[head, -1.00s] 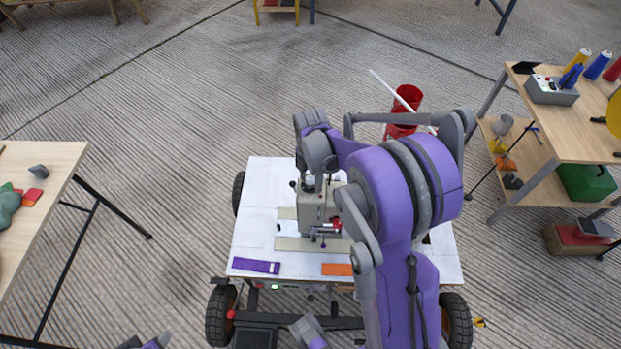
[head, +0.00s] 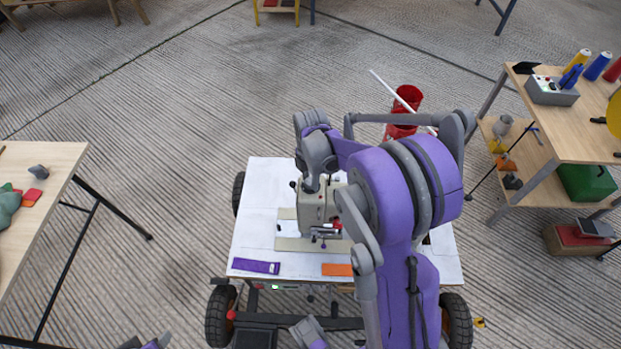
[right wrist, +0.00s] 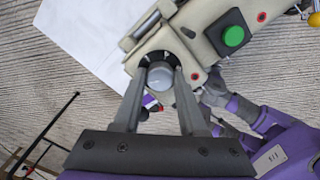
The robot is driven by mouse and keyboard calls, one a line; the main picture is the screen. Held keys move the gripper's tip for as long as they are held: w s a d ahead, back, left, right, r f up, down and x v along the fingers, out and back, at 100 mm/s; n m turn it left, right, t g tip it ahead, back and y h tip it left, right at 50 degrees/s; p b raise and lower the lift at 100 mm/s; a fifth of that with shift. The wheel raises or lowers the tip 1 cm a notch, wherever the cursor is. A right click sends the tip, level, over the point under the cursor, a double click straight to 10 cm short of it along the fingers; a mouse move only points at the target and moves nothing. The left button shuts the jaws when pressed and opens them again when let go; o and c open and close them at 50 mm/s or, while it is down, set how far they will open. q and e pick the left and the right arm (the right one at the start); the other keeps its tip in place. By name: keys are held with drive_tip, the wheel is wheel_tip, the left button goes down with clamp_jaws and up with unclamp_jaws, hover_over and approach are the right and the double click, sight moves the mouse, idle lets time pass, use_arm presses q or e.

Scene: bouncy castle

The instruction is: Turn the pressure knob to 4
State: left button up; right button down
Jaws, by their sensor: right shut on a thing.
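The pressure knob (right wrist: 160,77) is a round grey-white knob on the cream sewing machine, seen in the right wrist view. My right gripper (right wrist: 161,74) is shut on the knob, with one finger on each side of it. The numbers around the knob are too small to read. In the head view the sewing machine (head: 312,210) stands on the white-topped cart (head: 262,195), and my right gripper (head: 318,178) reaches down onto its top. My arm hides part of the machine. A small piece of my left arm shows at the bottom edge, but its gripper cannot be made out.
A green button (right wrist: 233,36) sits on the machine close to my right gripper. Purple (head: 256,266) and orange (head: 337,269) strips lie at the cart's front edge. Wooden tables stand left (head: 45,165) and right (head: 560,125). A red bin (head: 408,98) stands behind the cart.

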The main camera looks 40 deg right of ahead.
drive_tip(key=m+b, duration=0.1)
drive_tip(key=m, duration=0.4)
drive_tip(key=m+b, duration=0.1)
drive_tip(key=m, duration=0.5)
drive_tip(key=shift+m, duration=0.4)
drive_tip(key=m, duration=0.6)
drive_tip(key=shift+b, duration=0.3)
drive_tip(key=m, duration=0.5)
drive_tip(key=shift+m, duration=0.4)
drive_tip(key=shift+c, duration=2.3)
unclamp_jaws()
